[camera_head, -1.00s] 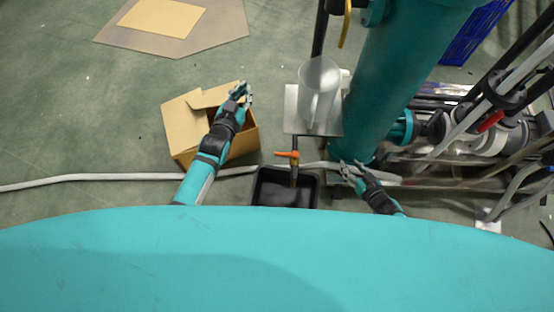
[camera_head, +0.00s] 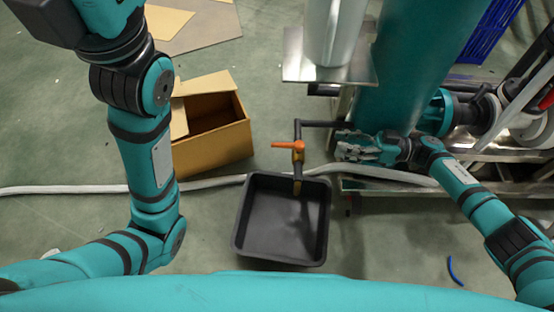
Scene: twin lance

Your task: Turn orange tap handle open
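The tap's spout hangs over the black tray (camera_head: 240,225). My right gripper (camera_head: 342,146) is to the right of the handle, apart from it, with its fingers pointing left toward the tap. Its fingers are small and overlap in this view, so I cannot tell how far apart they are. My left arm rises at the left of the picture, and its gripper is out of view beyond the top edge.
An open cardboard box (camera_head: 213,140) stands left of the tap. A grey metal shelf (camera_head: 300,68) bears a white pitcher (camera_head: 335,30) above the tap. A large teal column (camera_head: 420,70) stands behind my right gripper. A pale hose (camera_head: 80,190) crosses the floor.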

